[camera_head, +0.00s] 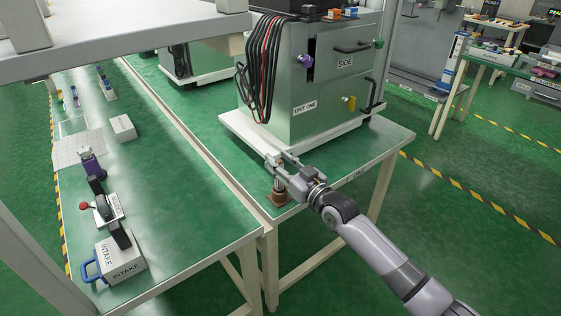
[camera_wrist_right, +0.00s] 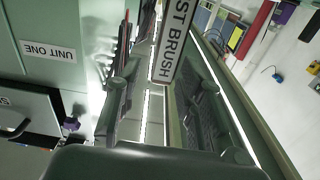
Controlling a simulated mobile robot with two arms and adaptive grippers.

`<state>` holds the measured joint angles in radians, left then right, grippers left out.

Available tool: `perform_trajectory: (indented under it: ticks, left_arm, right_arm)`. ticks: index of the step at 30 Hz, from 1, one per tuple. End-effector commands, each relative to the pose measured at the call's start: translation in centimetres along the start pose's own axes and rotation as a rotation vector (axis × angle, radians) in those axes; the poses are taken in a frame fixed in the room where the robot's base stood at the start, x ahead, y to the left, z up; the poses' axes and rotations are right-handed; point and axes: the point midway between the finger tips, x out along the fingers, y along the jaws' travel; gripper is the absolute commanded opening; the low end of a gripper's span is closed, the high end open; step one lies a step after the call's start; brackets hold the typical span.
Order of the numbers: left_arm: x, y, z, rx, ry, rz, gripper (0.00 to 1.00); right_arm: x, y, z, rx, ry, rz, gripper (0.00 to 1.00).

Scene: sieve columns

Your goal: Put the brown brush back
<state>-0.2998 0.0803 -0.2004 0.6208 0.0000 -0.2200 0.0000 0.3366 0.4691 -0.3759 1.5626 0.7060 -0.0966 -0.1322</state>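My right gripper (camera_head: 277,165) reaches over the front corner of the near bench beside the green cabinet. Directly below its fingers is a small upright item with a pale shaft and a brown foot (camera_head: 278,198), apparently the brown brush. A white label plate (camera_wrist_right: 170,42) whose visible text ends in "ST BRUSH" shows between the fingers in the right wrist view. The fingers stand apart with the plate near their tips; whether they grip the brush cannot be told. The brush itself is not clear in the wrist view. My left gripper is not in view.
The green cabinet (camera_head: 340,80) marked UNIT ONE stands on a white base, with black and red cables hanging at its left. The long left bench holds an INTAKE box (camera_head: 120,258) and several small devices. The bench front right of the gripper is clear.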

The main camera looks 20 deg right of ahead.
Motion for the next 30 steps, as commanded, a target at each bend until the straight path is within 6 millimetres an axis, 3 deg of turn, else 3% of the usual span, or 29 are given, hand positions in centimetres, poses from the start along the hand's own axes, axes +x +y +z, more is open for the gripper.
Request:
perform_trajectory:
  ticks: [7, 21, 30]
  left_arm:
    - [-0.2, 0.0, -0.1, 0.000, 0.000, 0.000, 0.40]
    - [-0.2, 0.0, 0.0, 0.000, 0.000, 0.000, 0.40]
    - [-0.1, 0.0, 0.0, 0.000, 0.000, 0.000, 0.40]
  right_arm:
    - [-0.8, 0.0, -0.1, 0.000, -0.002, 0.000, 0.35]
    - [-9.6, 0.0, -0.1, -0.001, -0.002, -0.001, 0.35]
    - [-11.9, 0.0, -0.2, 0.000, 0.000, 0.000, 0.35]
